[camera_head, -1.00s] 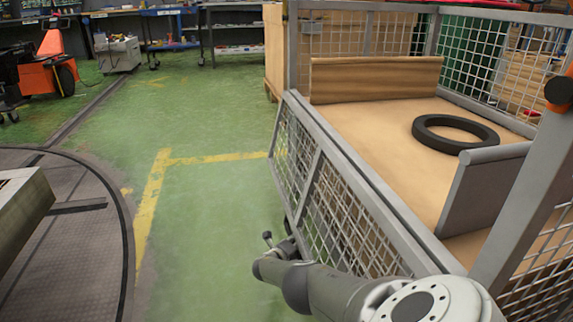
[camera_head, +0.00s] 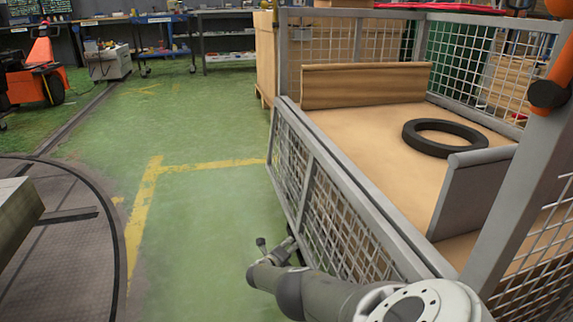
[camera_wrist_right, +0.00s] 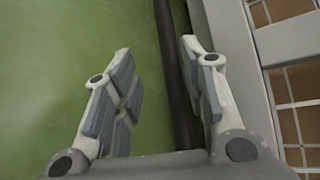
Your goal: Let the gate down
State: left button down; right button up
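The gate (camera_head: 310,178) is a grey framed wire-mesh panel along the near left side of the cage. Its top rail lies around the level of the cage's floor board, and the side above it stands open. My right gripper (camera_head: 275,246) is low on the outer side of the gate, by its lower edge. In the right wrist view my right gripper (camera_wrist_right: 157,92) has its fingers spread apart. A dark bar (camera_wrist_right: 173,70) runs between and behind the fingers, close to the right one; contact cannot be told. A grey frame (camera_wrist_right: 238,75) is to its right. My left gripper is not in view.
The cage holds a black ring (camera_head: 445,137) on a wooden floor (camera_head: 370,130), with a board (camera_head: 365,85) at the back. A grey post (camera_head: 520,180) stands at the right. Green floor (camera_head: 200,220) is clear left of the gate, beside the turntable (camera_head: 65,250).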

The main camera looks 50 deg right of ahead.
jog(key=shift+a, duration=0.1)
jog(key=v, duration=0.7)
dwell(0.7)
jog(key=shift+s+r, duration=0.1)
jog(key=shift+a, duration=0.1)
dwell(0.4)
